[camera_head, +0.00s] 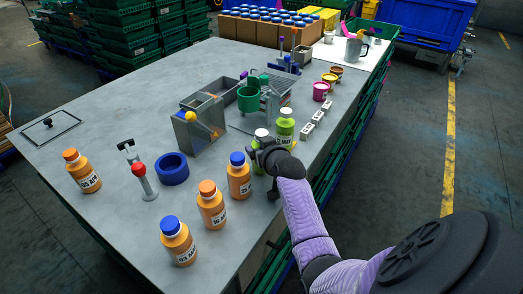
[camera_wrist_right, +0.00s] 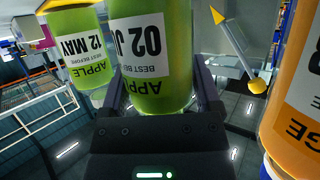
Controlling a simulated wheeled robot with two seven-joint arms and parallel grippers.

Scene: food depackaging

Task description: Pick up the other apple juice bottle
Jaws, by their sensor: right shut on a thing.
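Two green apple juice bottles with white caps stand close together near the right edge of the table. In the right wrist view my right gripper (camera_wrist_right: 155,105) is shut on the apple juice bottle labelled 02 JU… (camera_wrist_right: 148,40); the rest of its label is cut off. The apple juice bottle labelled 12 MAY (camera_wrist_right: 85,45) is beside it, outside the fingers. In the head view my right gripper (camera_head: 264,156) is around the nearer bottle (camera_head: 261,134) and partly hides it. The farther bottle (camera_head: 285,127) stands free just behind. My left gripper is not in view.
Several orange bottles stand to the left, the closest with a blue cap (camera_head: 239,176). A blue tape ring (camera_head: 171,169) and a red-knobbed tool (camera_head: 142,178) lie beyond them. A metal fixture (camera_head: 197,132) is behind; white blocks (camera_head: 306,131) line the right edge.

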